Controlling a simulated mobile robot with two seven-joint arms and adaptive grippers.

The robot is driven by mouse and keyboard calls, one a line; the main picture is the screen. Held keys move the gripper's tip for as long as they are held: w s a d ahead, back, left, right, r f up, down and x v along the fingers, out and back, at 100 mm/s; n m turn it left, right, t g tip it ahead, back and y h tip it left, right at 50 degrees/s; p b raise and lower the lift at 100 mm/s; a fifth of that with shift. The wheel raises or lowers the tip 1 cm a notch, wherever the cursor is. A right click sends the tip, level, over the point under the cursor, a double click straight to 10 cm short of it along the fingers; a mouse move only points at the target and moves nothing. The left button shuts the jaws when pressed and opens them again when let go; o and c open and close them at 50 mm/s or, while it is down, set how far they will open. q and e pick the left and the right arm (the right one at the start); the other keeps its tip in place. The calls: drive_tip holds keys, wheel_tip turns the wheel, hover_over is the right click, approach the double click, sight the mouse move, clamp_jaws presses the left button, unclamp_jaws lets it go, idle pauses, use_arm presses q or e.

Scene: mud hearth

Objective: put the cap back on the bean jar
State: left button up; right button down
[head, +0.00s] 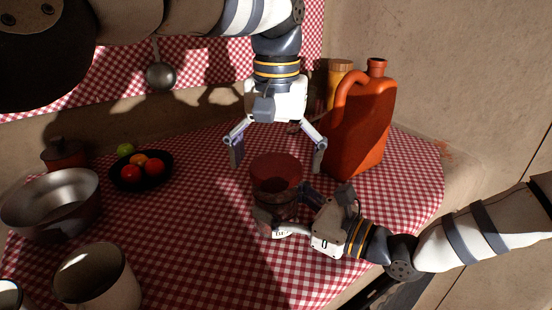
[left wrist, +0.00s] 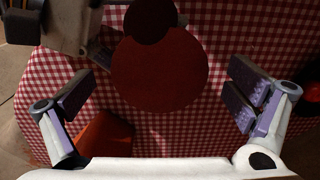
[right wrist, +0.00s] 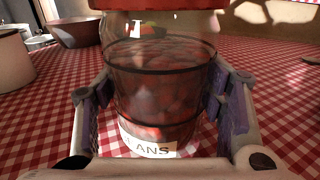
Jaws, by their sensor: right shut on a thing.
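The bean jar (right wrist: 160,95) is clear glass, upright, full of dark beans, with a white label partly reading "ANS". My right gripper (right wrist: 160,90) is shut around its sides, and in the head view this gripper (head: 285,208) comes in from the right. The broad red cap (head: 277,172) is at the jar's top; its lower edge (right wrist: 165,6) shows over the glass. I cannot tell whether it is fully seated. My left gripper (head: 278,160) is open above, its fingers apart on either side of the cap. The cap also shows as a red disc in the left wrist view (left wrist: 160,75).
An orange jug (head: 360,125) stands close to the right of my left gripper, with a wooden-lidded container (head: 338,72) behind it. A black fruit bowl (head: 120,180), a metal bowl (head: 60,210) and a mug (head: 105,290) stand left. Checked cloth (head: 205,220) between is clear.

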drive_tip(key=shift+f, duration=0.1)
use_arm(q)
wheel_tip(320, 180, up, 8)
drive_tip(key=shift+f, duration=0.25)
idle(0.4)
use_arm(e)
drive_tip(key=shift+c, duration=1.6)
unclamp_jaws()
drive_tip(key=v, duration=1.2)
use_arm(q)
drive_tip(key=shift+d, duration=0.1)
